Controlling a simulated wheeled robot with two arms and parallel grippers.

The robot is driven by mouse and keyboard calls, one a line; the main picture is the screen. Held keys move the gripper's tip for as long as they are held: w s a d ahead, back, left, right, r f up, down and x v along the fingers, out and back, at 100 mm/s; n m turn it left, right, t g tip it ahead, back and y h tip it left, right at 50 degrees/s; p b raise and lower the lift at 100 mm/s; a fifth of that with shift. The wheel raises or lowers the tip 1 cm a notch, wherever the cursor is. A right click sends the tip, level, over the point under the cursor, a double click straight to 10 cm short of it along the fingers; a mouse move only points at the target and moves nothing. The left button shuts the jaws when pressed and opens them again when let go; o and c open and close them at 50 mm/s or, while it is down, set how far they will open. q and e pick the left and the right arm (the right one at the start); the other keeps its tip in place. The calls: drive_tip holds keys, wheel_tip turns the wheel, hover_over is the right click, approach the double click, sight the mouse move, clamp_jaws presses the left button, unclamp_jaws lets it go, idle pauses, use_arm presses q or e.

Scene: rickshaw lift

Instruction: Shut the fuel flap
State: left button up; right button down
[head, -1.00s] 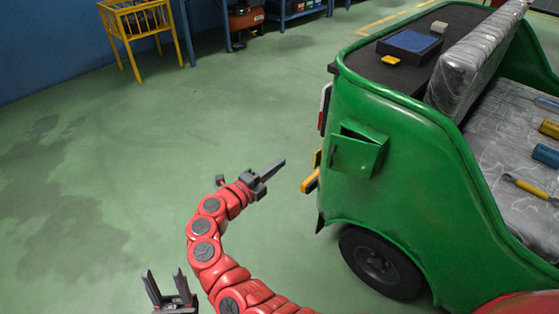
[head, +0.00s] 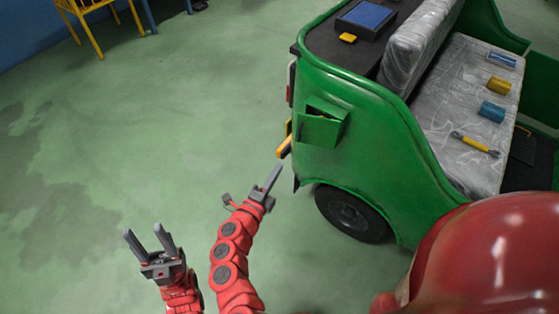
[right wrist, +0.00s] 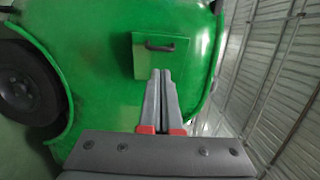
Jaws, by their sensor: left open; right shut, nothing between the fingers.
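The fuel flap (head: 319,131) is a small green square panel on the rear side of the green rickshaw (head: 372,160). It stands ajar, with a dark gap along its upper edge. In the right wrist view the flap (right wrist: 152,57) faces me and carries a dark handle (right wrist: 160,46). My right gripper (head: 277,170) is shut and empty, left of and below the flap in the head view. In the right wrist view its fingertips (right wrist: 161,73) overlap the flap's lower edge; contact cannot be told. My left gripper (head: 144,231) is open and empty over the floor, further left.
The rickshaw's black wheel (head: 350,213) and yellow bumper piece (head: 284,147) are near my right gripper. Tools lie on the plastic-covered seat (head: 455,100). A yellow stand (head: 92,30) is at the back left.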

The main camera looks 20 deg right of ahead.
sight(299, 137)
drive_tip(key=p+x, duration=0.2)
drive_tip(key=x, duration=1)
drive_tip(key=shift+r, duration=0.15)
drive_tip(key=w+b, duration=0.2)
drive_tip(key=w+d+b, duration=0.1)
drive_tip(key=w+b, duration=0.2)
drive_tip(key=shift+w+d, duration=0.25)
